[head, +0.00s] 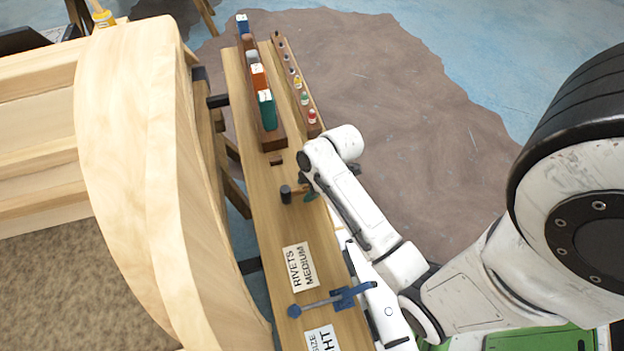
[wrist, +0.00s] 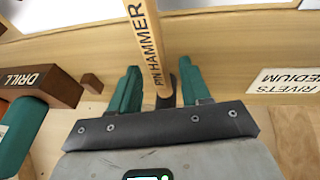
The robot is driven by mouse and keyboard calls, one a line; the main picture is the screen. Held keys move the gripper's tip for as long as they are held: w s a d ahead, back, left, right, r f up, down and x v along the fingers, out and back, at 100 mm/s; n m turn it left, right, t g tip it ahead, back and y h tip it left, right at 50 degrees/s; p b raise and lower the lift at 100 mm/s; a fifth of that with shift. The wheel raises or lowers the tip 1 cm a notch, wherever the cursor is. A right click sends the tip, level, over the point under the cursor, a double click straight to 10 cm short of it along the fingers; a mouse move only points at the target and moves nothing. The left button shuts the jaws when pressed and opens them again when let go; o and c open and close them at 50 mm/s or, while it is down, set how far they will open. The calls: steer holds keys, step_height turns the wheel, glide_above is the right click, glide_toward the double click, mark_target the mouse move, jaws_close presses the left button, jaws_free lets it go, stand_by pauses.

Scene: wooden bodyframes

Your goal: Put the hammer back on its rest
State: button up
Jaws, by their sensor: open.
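The hammer has a wooden handle (wrist: 147,42) lettered "PIN HAMMER", which runs down from the top edge of the wrist view to between my gripper's fingers. In the head view its dark head (head: 286,193) shows over the narrow wooden bench, with a short piece of handle beside it. My gripper (wrist: 160,92) is open, one green finger on each side of the handle's lower end. A dark piece shows between the fingers, partly hidden. In the head view my gripper (head: 309,190) is mostly hidden behind my arm. I cannot tell which part is the rest.
A small brown block (head: 277,160) sits on the bench; the wrist view shows it left of my fingers (wrist: 91,83). Beyond it stands a rack of coloured tools (head: 263,115). A "RIVETS MEDIUM" label (head: 299,268) and a blue clamp-like tool (head: 345,297) lie nearer. The large wooden bodyframe (head: 150,150) is at left.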

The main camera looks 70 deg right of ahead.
steer(key=v, duration=1.1)
steer(key=shift+r, duration=0.45)
